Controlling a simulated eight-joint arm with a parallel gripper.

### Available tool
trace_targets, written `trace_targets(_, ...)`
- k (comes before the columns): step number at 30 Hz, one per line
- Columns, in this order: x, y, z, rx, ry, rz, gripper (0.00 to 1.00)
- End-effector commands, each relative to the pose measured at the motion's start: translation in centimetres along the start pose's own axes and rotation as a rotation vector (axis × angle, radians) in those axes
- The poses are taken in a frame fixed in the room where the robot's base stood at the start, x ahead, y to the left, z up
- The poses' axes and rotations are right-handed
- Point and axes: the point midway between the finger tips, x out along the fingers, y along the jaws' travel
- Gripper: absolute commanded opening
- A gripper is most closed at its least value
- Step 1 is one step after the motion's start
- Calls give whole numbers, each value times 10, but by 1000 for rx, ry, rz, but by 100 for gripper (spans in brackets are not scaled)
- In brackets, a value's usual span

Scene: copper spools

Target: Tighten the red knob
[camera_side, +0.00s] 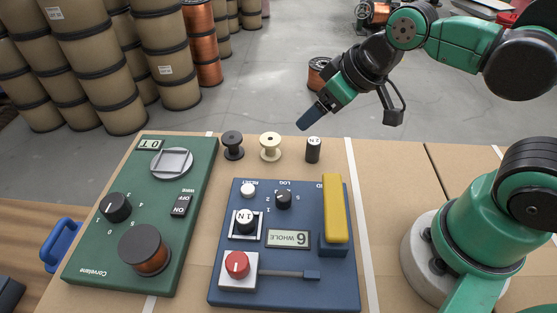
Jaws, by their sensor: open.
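The red knob (237,264) sits on a white square plate at the lower left of the blue panel (285,218). It has a pale mark on its top face. My gripper (312,117) is in the air at the upper right, beyond the far edge of the table in the picture and well away from the red knob. Its fingers point down and left, and nothing shows between them. They overlap in this view, so the gap between them is hard to see.
A yellow block (335,209) stands tall on the blue panel's right side. A green panel (142,212) with a copper spool (146,250) lies to the left. Behind are a black spool (232,144), a cream spool (270,146) and a black cylinder (313,149).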

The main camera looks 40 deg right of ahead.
Motion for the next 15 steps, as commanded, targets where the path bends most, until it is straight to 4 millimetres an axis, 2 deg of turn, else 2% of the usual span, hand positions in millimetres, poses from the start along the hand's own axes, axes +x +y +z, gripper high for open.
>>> trace_targets(4,10,-77,-2,-448,-84,-234,70)
trace_targets(6,12,-114,5,-671,-111,-353,70)
trace_targets(9,11,-157,19,-940,-128,-501,70)
trace_targets(12,9,-184,32,-1117,-132,-604,70)
trace_targets(15,9,-196,40,-1198,-131,-651,70)
